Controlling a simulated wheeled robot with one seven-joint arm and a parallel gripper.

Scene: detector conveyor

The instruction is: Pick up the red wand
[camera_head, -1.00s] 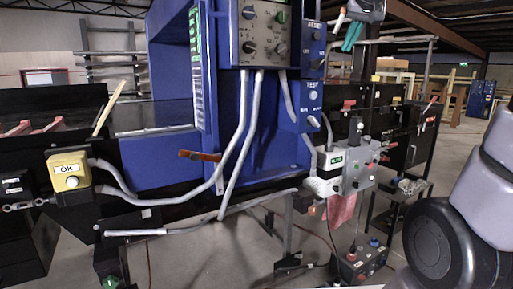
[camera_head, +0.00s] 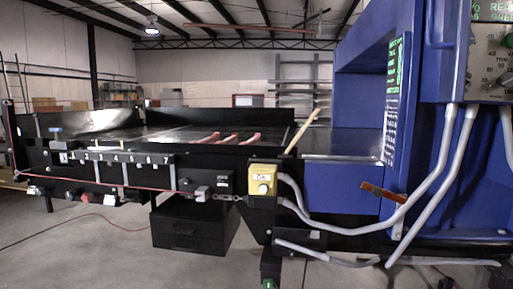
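No single thing in view is clearly the red wand. Several dull red, slender pieces (camera_head: 229,138) lie side by side on the dark conveyor bed (camera_head: 155,140); they are small and their shape is hard to tell. An orange-red bar (camera_head: 383,194) juts out from the blue detector machine (camera_head: 357,94), and I cannot tell whether it is a loose wand or a fixed handle. My gripper is not in view.
A yellow button box (camera_head: 262,185) sits on the conveyor's front side, with grey conduits (camera_head: 440,165) running right from it. A tan stick (camera_head: 303,131) leans up beside the machine. A black drawer unit (camera_head: 193,226) stands below. Grey floor is free at front left.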

